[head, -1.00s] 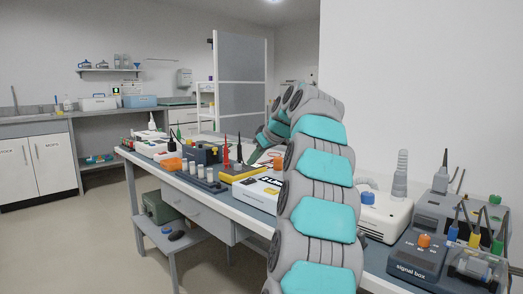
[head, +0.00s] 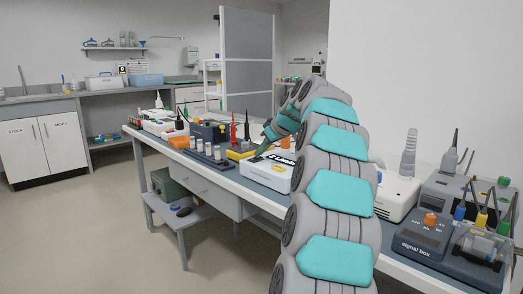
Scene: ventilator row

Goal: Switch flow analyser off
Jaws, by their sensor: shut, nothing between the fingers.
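A white box with a dark marking on its front (head: 279,177) stands on the bench near the middle of the picture. It may be the flow analyser, but its lettering is too small to read for certain. My gripper (head: 258,156) is a small dark green tip pointing down and left, over the top of this white box. Its fingers look closed with nothing held. I cannot tell whether the tip touches the box. No switch can be made out, and my arm covers the bench to the right of the box.
A yellow device (head: 238,153) and a rack of grey-topped vials (head: 208,152) stand left of the white box. A signal box (head: 420,240) with an orange knob and a white device (head: 397,195) stand right of my arm. The floor at left is clear.

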